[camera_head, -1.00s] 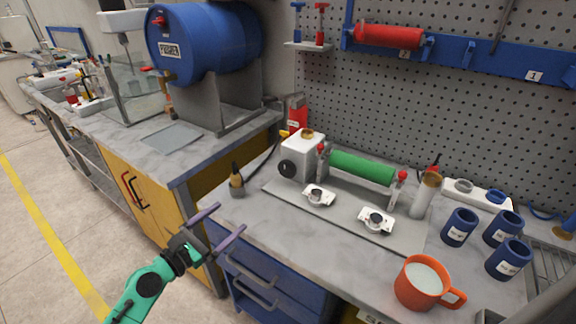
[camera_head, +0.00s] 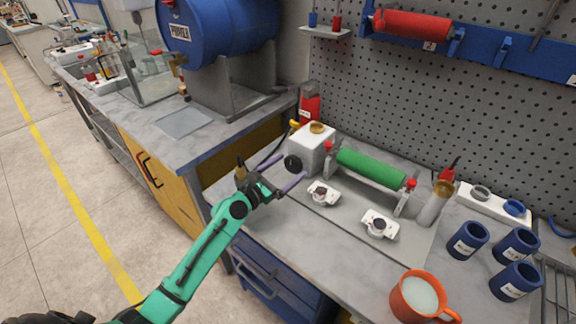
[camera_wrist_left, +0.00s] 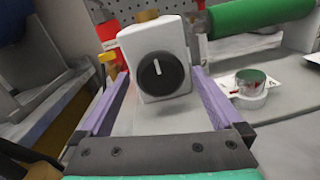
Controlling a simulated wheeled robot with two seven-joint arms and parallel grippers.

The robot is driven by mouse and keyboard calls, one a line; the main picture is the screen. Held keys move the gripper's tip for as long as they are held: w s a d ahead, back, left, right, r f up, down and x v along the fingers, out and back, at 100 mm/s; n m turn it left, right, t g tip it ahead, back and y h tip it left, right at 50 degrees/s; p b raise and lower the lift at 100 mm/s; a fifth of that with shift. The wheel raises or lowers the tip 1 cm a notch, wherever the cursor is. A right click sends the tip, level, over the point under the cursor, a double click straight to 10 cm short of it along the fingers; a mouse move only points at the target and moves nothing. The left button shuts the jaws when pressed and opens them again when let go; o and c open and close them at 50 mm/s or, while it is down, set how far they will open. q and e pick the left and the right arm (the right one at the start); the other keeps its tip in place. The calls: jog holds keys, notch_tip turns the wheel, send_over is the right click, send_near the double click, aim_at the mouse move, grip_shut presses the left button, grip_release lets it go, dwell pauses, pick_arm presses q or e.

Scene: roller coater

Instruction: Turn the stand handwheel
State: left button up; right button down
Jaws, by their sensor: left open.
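A black round handwheel (camera_head: 292,164) with a white pointer line sits on the front of a white box (camera_head: 312,150) at the left end of the green roller stand. In the left wrist view the handwheel (camera_wrist_left: 161,76) faces me, its line near upright. My left gripper (camera_head: 294,165) is open in front of the box. In the left wrist view its purple fingers (camera_wrist_left: 160,73) lie either side of the handwheel, with gaps; I see no contact. The green roller (camera_head: 370,168) lies right of the box. My right gripper is not in view.
Two small white holders (camera_head: 323,193) stand on the plate before the roller. An orange mug (camera_head: 408,300) and several blue cups (camera_head: 466,241) stand to the right. A red bottle (camera_head: 310,103) is behind the box. A blue drum (camera_head: 215,30) stands at the back left.

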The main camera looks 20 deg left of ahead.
pick_arm(q)
jog(key=shift+w+d, duration=0.1)
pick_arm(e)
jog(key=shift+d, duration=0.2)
pick_arm(q)
jog(key=c, duration=1.3)
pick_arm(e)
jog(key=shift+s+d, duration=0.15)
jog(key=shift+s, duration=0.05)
pick_arm(q)
jog(key=shift+m, duration=0.3)
jog(key=m, duration=0.3)
jog(key=shift+p, duration=0.4)
jog(key=shift+m, duration=1.5)
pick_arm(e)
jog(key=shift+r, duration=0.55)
